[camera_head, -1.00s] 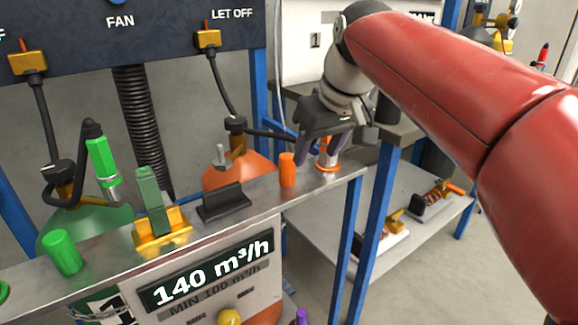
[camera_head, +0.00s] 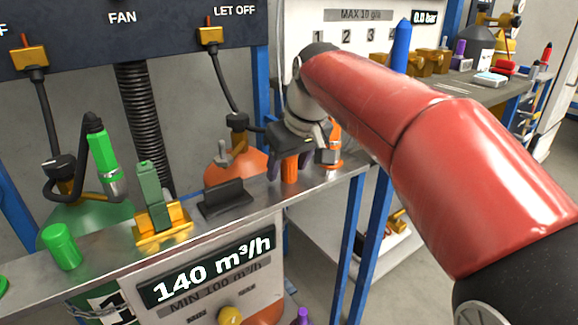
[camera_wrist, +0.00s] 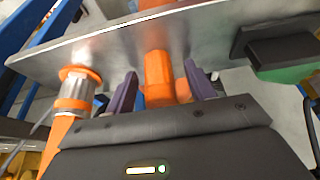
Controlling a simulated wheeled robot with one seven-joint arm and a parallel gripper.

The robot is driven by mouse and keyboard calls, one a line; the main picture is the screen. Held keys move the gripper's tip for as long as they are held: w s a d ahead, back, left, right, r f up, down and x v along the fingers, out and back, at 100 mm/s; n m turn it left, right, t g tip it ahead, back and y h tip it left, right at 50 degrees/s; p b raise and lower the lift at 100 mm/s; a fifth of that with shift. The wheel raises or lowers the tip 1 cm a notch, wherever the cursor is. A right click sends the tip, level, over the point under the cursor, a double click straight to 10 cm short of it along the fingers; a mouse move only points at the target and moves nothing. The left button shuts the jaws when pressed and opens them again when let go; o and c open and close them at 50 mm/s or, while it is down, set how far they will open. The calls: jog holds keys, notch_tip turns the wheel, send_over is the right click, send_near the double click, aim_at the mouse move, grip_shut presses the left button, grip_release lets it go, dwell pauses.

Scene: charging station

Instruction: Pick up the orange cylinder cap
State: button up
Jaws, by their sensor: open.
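The orange cylinder cap (camera_head: 290,168) stands upright on the metal shelf (camera_head: 262,196), near its right end. In the wrist view the cap (camera_wrist: 158,72) shows between the two purple fingers of my gripper (camera_wrist: 165,90), with a gap on each side. My gripper (camera_head: 288,166) is open, and its fingers reach down on both sides of the cap in the head view. My gripper hides the top of the cap there.
An orange connector with a metal collar (camera_head: 335,150) stands just right of the cap; it also shows in the wrist view (camera_wrist: 78,92). A black holder (camera_head: 226,200) sits to the left.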

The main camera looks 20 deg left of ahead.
jog(key=shift+c, duration=0.4)
jog(key=c, duration=1)
jog(key=shift+o, duration=0.2)
jog(key=shift+r, duration=0.1)
